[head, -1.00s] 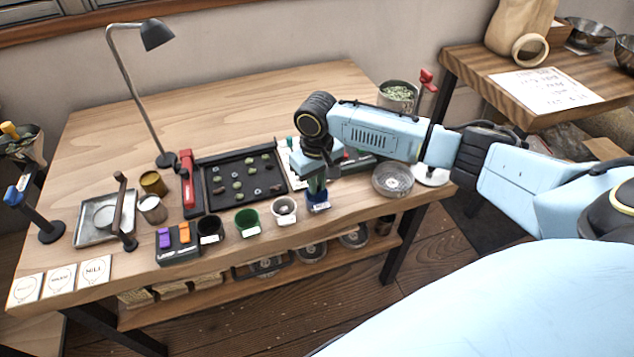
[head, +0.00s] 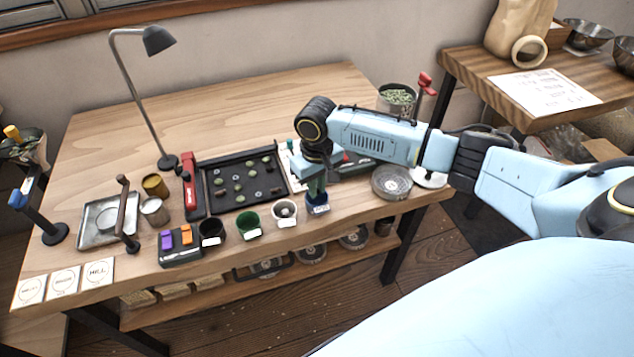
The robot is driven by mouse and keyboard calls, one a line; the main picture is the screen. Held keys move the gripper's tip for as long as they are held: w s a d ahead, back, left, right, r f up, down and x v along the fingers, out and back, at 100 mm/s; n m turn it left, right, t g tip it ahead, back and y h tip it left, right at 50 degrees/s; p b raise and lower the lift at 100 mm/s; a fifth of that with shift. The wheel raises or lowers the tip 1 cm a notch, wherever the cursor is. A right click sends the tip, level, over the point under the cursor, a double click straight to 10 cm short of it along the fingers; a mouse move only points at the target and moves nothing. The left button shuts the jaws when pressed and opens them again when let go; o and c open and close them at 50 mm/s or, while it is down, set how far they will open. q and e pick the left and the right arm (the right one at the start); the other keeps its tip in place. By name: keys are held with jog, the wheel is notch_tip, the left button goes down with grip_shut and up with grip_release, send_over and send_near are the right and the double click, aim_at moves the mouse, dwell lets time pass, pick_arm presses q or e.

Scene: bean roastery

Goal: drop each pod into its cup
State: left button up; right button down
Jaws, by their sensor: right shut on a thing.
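A row of small cups stands near the table's front edge: a black cup (head: 211,233), a green cup (head: 249,224), a white cup (head: 284,213) and a blue cup (head: 317,204), each with a white label. A purple pod (head: 166,241) and an orange pod (head: 186,234) sit in a dark holder (head: 181,256) left of the cups. My right gripper (head: 316,186) points down directly over the blue cup, its tips at or close to the rim. It is shut on a small pod, mostly hidden between the fingers; its colour is unclear. My left gripper is out of view.
A black tray (head: 208,201) with green beans lies behind the cups, beside a red-and-black tool (head: 189,184). A glass dish (head: 391,183) is right of the blue cup. A lamp (head: 137,95) and metal tray (head: 88,240) stand left. The table's back is clear.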

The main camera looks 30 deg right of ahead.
jog(key=c, duration=1.4)
grip_release()
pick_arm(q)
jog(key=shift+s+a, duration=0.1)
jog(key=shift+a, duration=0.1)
pick_arm(e)
jog(key=shift+o, duration=0.2)
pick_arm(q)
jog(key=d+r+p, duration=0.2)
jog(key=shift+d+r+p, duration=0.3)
pick_arm(e)
notch_tip(320, 180, up, 13)
jog(key=shift+r, duration=0.2)
